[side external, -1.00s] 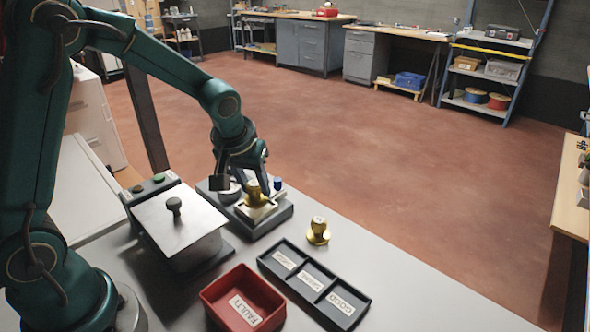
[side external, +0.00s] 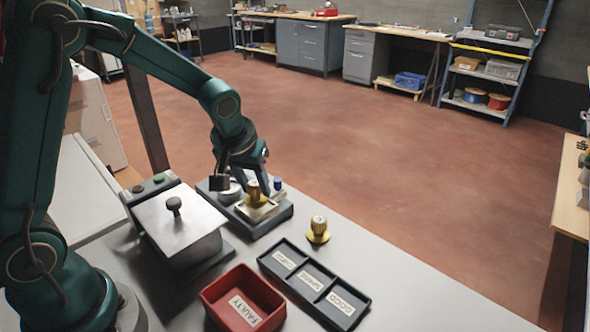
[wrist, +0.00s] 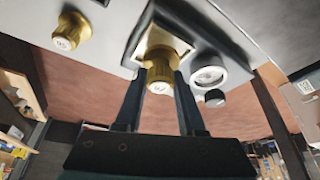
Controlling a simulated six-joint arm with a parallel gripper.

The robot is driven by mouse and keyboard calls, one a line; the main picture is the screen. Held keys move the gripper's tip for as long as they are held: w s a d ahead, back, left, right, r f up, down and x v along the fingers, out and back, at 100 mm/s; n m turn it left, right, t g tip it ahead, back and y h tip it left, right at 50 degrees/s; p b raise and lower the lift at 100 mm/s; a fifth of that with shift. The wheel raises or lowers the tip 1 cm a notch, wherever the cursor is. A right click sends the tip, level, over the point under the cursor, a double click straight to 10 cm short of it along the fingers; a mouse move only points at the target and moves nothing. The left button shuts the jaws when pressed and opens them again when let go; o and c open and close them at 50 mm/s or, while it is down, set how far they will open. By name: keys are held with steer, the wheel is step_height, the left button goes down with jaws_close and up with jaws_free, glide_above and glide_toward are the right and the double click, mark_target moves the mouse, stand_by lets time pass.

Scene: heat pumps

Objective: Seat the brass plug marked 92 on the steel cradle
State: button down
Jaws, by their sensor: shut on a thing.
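A brass plug (side external: 254,188) with a wider yellow-gold flange is between my gripper's (side external: 256,184) fingers at the steel cradle (side external: 263,214). In the wrist view the fingers (wrist: 160,82) are shut on the sides of this plug (wrist: 158,66), whose round label faces the camera; I cannot read its number for sure. The plug stands about upright over the cradle's light plate; I cannot tell whether its flange rests fully on it. A second brass plug (side external: 318,231) stands on the bench to the right, and also shows in the wrist view (wrist: 71,32), its mark too small to read surely.
A lidded box (side external: 180,222) stands to the left. A red FAULTY bin (side external: 243,297) and a dark labelled three-compartment tray (side external: 357,318) are in front.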

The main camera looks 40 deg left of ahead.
mark_target(254, 184)
steer(key=shift+f, duration=0.75)
stand_by(0.4)
steer(key=shift+c, duration=2.1)
jaws_free()
steer(key=shift+v, duration=2.55)
steer(key=shift+r, duration=0.25)
step_height(254, 184, up, 5)
steer(key=s+d+t, duration=0.1)
steer(key=s+t, duration=0.1)
steer(key=s+d+m+h, duration=0.1)
steer(key=s+d+m, duration=0.1)
steer(key=s, duration=0.5)
steer(key=s+d+m+h, duration=0.1)
steer(key=s+d+m, duration=0.1)
steer(key=s, duration=0.5)
steer(key=shift+d+r+m, duration=0.2)
steer(key=shift+d+m, duration=0.15)
steer(key=shift+m, duration=0.35)
